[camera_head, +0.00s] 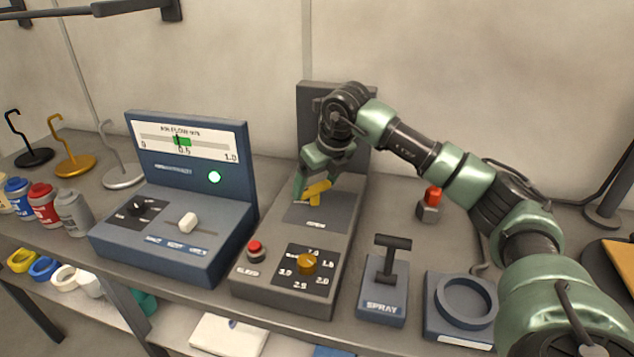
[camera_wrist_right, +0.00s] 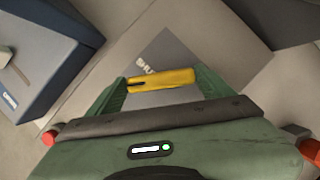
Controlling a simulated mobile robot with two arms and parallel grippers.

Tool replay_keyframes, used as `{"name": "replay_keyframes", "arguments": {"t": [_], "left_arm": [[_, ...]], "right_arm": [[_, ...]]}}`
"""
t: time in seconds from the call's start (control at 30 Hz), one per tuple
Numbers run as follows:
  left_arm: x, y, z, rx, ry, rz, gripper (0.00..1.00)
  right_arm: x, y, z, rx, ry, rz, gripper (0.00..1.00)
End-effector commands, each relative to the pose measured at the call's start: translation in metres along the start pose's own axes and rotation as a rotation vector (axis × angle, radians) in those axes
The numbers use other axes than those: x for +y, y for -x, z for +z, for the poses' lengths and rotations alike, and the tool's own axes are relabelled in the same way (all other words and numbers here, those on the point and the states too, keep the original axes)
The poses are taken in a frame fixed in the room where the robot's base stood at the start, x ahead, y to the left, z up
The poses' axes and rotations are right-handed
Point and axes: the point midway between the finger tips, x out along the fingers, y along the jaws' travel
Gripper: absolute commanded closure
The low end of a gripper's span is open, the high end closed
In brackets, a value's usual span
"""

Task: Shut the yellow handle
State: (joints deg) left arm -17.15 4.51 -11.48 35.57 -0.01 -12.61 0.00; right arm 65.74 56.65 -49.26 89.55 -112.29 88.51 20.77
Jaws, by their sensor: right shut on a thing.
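The yellow handle (camera_head: 319,188) is on the dark plate (camera_head: 318,213) of the grey panel unit (camera_head: 268,278). The plate reads "OPEN" at its near end in the head view. In the right wrist view the handle (camera_wrist_right: 170,78) lies crosswise between my green fingers, with a "SHUT" label beyond it. My right gripper (camera_head: 311,187) is shut on the handle, reaching down from above; it also shows in the right wrist view (camera_wrist_right: 158,82). One finger is partly hidden in the head view. My left gripper is not in view.
A blue air-flow box (camera_head: 175,240) stands close on the left. On the grey unit are a red button (camera_head: 255,247) and an orange knob (camera_head: 307,263). A spray lever (camera_head: 390,262) and a ring holder (camera_head: 465,300) stand to the right, below my arm.

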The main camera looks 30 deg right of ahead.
Motion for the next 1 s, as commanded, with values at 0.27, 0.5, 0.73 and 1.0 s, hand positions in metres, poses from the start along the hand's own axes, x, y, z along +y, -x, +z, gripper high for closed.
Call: {"name": "replay_keyframes", "arguments": {"t": [0.27, 0.5, 0.73, 1.0], "left_arm": [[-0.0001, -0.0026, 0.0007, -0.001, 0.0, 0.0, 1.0], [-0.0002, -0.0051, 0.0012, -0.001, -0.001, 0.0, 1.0], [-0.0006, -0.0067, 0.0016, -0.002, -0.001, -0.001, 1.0], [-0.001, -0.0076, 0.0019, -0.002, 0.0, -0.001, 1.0]], "right_arm": [[0.0022, 0.0016, 0.0027, -0.008, -0.241, -0.101, 0.59], [0.0031, 0.0016, 0.0037, -0.009, -0.454, -0.187, 0.59], [0.0038, 0.0018, 0.0045, -0.009, -0.637, -0.262, 0.59], [0.0039, 0.002, 0.0051, -0.009, -0.791, -0.324, 0.59]]}}
